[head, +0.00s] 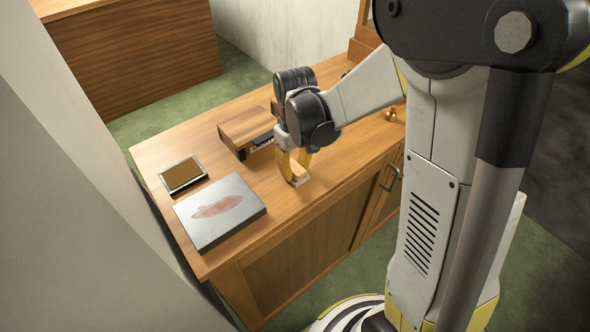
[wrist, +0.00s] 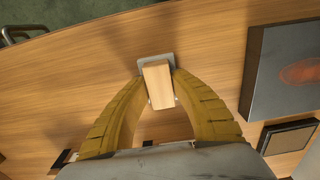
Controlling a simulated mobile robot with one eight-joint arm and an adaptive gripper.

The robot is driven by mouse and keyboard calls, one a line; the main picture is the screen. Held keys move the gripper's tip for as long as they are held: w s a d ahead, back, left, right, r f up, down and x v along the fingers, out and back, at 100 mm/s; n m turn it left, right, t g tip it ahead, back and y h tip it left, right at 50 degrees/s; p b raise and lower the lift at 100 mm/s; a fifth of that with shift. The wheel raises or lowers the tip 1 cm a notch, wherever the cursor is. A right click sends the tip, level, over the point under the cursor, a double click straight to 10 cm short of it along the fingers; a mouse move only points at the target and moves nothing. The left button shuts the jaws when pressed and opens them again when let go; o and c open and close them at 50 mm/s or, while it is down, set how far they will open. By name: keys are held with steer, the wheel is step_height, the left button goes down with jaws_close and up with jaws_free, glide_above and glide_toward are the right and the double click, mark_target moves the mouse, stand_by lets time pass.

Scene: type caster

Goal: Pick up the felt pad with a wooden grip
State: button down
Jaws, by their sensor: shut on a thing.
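The felt pad with a wooden grip (wrist: 158,83) is between my gripper's yellow fingertips in the wrist view. Its pale wooden block stands on a grey pad whose edge shows at the top. In the head view the felt pad (head: 299,179) is small, on or just above the counter; I cannot tell which. My gripper (wrist: 158,76) points down and is shut on the wooden grip. In the head view my gripper (head: 293,172) hangs over the counter's front part and partly hides the pad.
The wooden counter (head: 330,190) carries a grey slab with a reddish oval (head: 220,210), a framed dark-gold pad (head: 183,174) and a wooden box (head: 245,128) behind my gripper. A small brass object (head: 391,115) stands to the right. Bare counter lies between slab and gripper.

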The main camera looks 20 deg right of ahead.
mark_target(297, 167)
steer(key=shift+r+p, duration=0.3)
steer(key=shift+r, duration=0.15)
steer(key=r, duration=0.1)
steer(key=r+p, duration=0.2)
steer(key=r, duration=0.1)
steer(key=shift+s+d, duration=0.1)
steer(key=shift+d, duration=0.15)
steer(key=s+d+r+p, duration=0.3)
steer(key=d+r, duration=0.3)
steer(key=d, duration=0.4)
steer(key=shift+s+p, duration=0.3)
steer(key=shift+s, duration=0.6)
steer(key=c, duration=2.1)
jaws_free()
jaws_close()
